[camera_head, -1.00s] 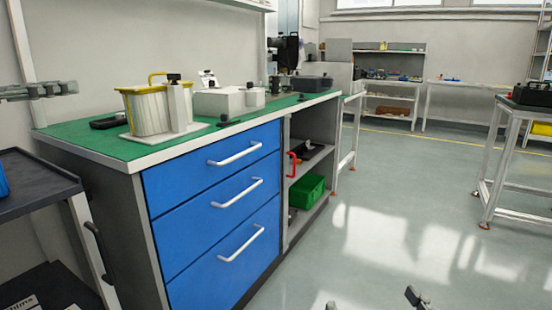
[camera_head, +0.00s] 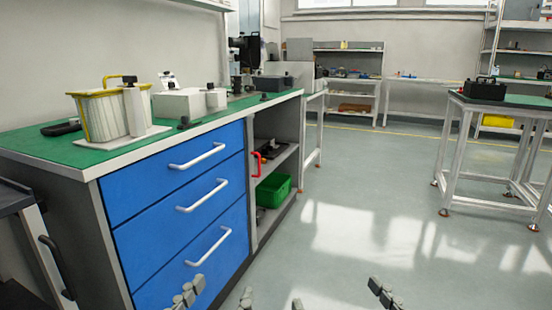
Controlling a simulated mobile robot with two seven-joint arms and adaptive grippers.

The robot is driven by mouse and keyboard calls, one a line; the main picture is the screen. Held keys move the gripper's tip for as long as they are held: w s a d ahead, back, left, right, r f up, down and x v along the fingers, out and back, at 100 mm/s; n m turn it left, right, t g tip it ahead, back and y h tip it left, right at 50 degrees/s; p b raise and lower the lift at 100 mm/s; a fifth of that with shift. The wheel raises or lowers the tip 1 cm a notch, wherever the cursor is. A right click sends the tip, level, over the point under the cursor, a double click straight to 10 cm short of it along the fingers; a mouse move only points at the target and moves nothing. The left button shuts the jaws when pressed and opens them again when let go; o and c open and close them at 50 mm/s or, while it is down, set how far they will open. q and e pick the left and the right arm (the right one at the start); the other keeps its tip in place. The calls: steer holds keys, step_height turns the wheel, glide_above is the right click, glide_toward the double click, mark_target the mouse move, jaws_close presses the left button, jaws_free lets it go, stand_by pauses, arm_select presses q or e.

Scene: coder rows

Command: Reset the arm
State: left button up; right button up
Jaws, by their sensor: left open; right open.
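My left gripper (camera_head: 217,296) shows at the bottom edge of the head view, in front of the blue drawers. Its grey fingertips are apart, with nothing between them. My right gripper (camera_head: 340,299) is to the right of it at the same edge, over the bare floor. Its fingertips are also apart and empty. The rest of both grippers and both arms is below the picture and hidden.
A workbench (camera_head: 70,150) with a green top and blue drawers (camera_head: 185,215) stands at left. It bears a yellow-rimmed bin (camera_head: 100,115) and grey devices. A dark cart (camera_head: 12,200) is at far left. A metal-framed table (camera_head: 450,150) stands at right. The floor between is clear.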

arm_select(q)
steer(key=a+f+g+y+p, duration=0.2)
steer(key=a+f+g+p, duration=0.15)
steer(key=f, duration=0.55)
steer(key=a+f+g+y+p, duration=0.2)
steer(key=a+f+g+y, duration=0.15)
steer(key=f, duration=0.45)
arm_select(e)
steer(key=d+f+g+h, duration=0.2)
steer(key=d+f+g, duration=0.2)
steer(key=f, duration=0.5)
steer(key=d+f+g+h, duration=0.2)
steer(key=d+f+g, duration=0.1)
steer(key=f, duration=0.5)
arm_select(q)
steer(key=s+a+f+n+g+y+p, duration=0.1)
steer(key=s+a+f+g+y+p, duration=0.1)
steer(key=s+a+f+g+p, duration=0.2)
steer(key=s+a+f+g, duration=0.3)
steer(key=s+a+f, duration=0.4)
steer(key=f, duration=0.1)
steer(key=shift+s+a+n+g, duration=0.2)
steer(key=shift+s+n+g, duration=0.1)
steer(key=shift+s+g, duration=0.1)
arm_select(e)
steer(key=s+d+f+m+g+h, duration=0.2)
steer(key=s+d+f+g+h, duration=0.1)
steer(key=s+d+f+g, duration=0.5)
steer(key=s+d+f, duration=0.3)
steer(key=s+f, duration=0.1)
